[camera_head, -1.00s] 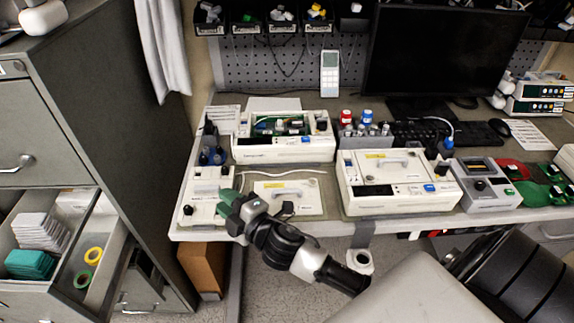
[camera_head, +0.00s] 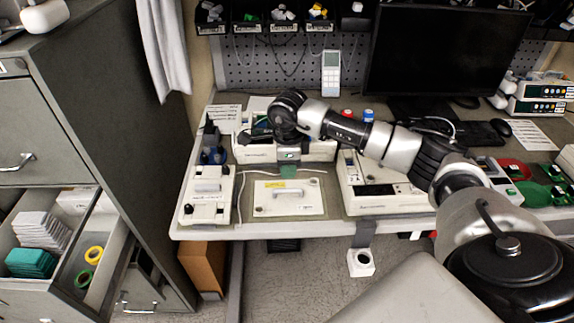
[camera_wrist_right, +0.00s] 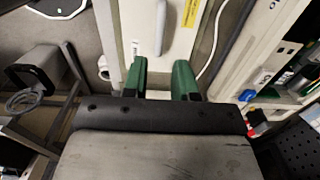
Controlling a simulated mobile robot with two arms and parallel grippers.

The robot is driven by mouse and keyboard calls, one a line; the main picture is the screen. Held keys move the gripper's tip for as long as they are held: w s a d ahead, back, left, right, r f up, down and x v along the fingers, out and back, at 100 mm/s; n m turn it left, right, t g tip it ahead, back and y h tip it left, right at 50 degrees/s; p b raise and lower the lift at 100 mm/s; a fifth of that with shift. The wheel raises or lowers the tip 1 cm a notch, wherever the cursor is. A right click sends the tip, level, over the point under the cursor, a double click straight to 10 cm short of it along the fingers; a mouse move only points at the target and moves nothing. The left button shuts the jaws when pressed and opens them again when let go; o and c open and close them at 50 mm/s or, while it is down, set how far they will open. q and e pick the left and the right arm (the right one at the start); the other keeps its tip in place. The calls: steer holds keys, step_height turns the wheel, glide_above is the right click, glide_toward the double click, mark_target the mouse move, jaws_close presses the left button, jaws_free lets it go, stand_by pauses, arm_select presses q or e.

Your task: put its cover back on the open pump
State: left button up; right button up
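The loose cover (camera_head: 308,206) is a flat cream panel with a handle and a yellow label, lying on the bench near its front edge. The open pump (camera_head: 258,154) stands just behind it; my arm hides much of its uncovered inside. My right gripper (camera_head: 285,172) points down between the pump's front and the cover. In the right wrist view the green fingers (camera_wrist_right: 162,82) are apart and empty above the cover (camera_wrist_right: 181,48), roughly in line with its handle (camera_wrist_right: 161,28). The open pump (camera_wrist_right: 254,55) shows at the right there. My left gripper is not in view.
A white device (camera_head: 207,196) stands close left of the cover. A closed pump (camera_head: 385,205) stands to the right, partly behind my arm. A white cable (camera_head: 240,190) runs around the cover. The monitor (camera_head: 445,55) is behind.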

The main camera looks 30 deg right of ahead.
mark_target(288, 189)
steer(key=shift+f+b, duration=2.6)
steer(key=shift+f, duration=1.15)
